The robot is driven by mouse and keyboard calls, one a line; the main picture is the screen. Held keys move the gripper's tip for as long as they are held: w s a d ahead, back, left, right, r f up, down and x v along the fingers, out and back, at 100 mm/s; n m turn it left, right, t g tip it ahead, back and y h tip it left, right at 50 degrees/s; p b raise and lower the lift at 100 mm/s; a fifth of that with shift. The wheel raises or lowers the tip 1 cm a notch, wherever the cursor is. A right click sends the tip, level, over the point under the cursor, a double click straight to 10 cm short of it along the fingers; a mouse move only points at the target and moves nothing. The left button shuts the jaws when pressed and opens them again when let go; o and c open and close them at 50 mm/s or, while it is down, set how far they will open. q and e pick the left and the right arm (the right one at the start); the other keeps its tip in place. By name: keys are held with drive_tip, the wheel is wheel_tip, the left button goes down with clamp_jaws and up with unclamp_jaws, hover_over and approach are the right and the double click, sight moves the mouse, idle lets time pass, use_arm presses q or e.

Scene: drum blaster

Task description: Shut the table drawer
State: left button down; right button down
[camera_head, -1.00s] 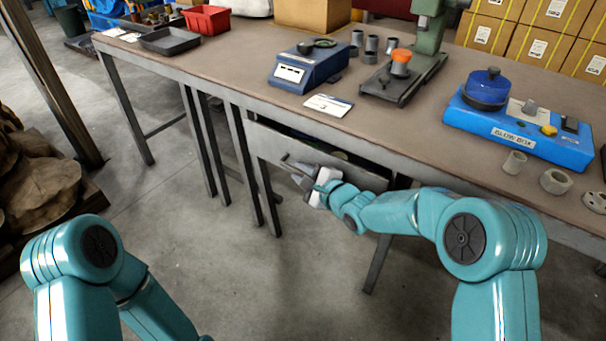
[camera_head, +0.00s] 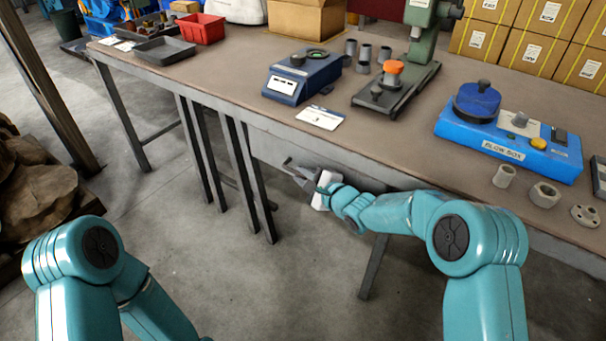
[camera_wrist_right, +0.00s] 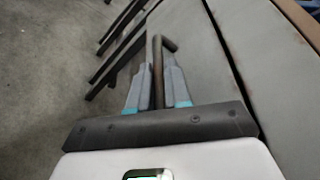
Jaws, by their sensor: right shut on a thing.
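The table drawer's grey front (camera_head: 268,150) sits under the tabletop in the head view, close against the table frame. No drawer interior shows. My right gripper (camera_head: 290,166) is at the front, partly hiding it. In the right wrist view, the gripper's two fingers (camera_wrist_right: 158,88) are shut around the brown bar handle (camera_wrist_right: 158,62), one on each side. The drawer front (camera_wrist_right: 188,45) also shows there, beside the table's side panel (camera_wrist_right: 255,60), with a thin dark line between them. My left gripper is out of view; only part of its arm shows.
The brown tabletop (camera_head: 225,85) holds a blue device (camera_head: 300,78), a green press stand (camera_head: 410,75), a blue box (camera_head: 510,145) and a red bin (camera_head: 200,28). Dark table legs (camera_head: 245,180) stand left of the gripper. The floor in front is clear.

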drive_tip(key=shift+w+d+r, duration=0.2)
drive_tip(key=shift+d, duration=0.1)
drive_tip(key=c, duration=1.4)
unclamp_jaws()
drive_tip(key=shift+c, duration=0.2)
drive_tip(key=shift+s+d, duration=0.2)
drive_tip(key=shift+s, duration=0.1)
drive_tip(key=p+v, duration=0.3)
drive_tip(key=v, duration=1.2)
drive_tip(key=shift+s, duration=0.4)
drive_tip(key=shift+f, duration=0.2)
